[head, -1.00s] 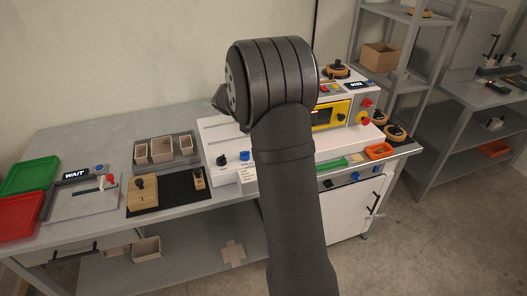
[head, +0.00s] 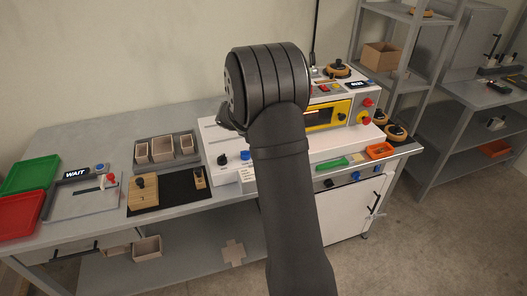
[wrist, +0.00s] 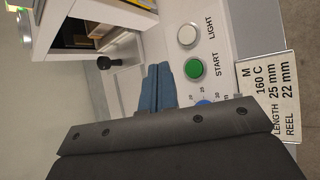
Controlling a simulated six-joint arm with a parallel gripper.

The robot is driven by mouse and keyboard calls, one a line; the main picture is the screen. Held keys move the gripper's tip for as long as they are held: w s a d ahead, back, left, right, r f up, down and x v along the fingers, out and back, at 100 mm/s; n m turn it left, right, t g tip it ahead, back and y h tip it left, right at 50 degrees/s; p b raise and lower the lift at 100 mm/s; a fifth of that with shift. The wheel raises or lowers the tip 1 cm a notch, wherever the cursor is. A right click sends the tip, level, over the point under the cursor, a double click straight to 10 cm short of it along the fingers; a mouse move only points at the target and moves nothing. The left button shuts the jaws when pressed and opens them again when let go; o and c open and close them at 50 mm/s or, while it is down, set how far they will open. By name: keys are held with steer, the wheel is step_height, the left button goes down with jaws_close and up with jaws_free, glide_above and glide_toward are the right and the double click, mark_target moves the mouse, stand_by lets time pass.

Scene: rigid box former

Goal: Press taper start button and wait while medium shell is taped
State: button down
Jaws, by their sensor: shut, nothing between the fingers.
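The taping machine (head: 225,135) is a white unit on the bench with a yellow-framed window (head: 340,113). In the wrist view its panel carries a green START button (wrist: 194,69), a white LIGHT button (wrist: 188,35) and a partly hidden blue dial (wrist: 205,104). My gripper (wrist: 158,68) is shut and empty; its blue fingertips are just left of the START button, apart from it in the picture. Whether they touch the panel I cannot tell. My arm hides the gripper's fingers and the START button in the head view. I cannot make out the medium shell.
A card (wrist: 273,98) beside the panel reads M, 160 C, length 25 mm, reel 22 mm. A black knob (wrist: 108,63) stands near the opening. On the bench are a tray of small boxes (head: 166,163), a WAIT board (head: 76,174) and red (head: 20,212) and green trays (head: 30,175).

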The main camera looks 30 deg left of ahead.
steer(key=shift+f, duration=2.6)
steer(key=shift+f, duration=0.1)
steer(key=shift+f, duration=0.35)
steer(key=shift+f, duration=0.4)
stand_by(0.7)
steer(key=shift+r, duration=0.85)
steer(key=shift+r, duration=2.5)
steer(key=shift+f, duration=0.15)
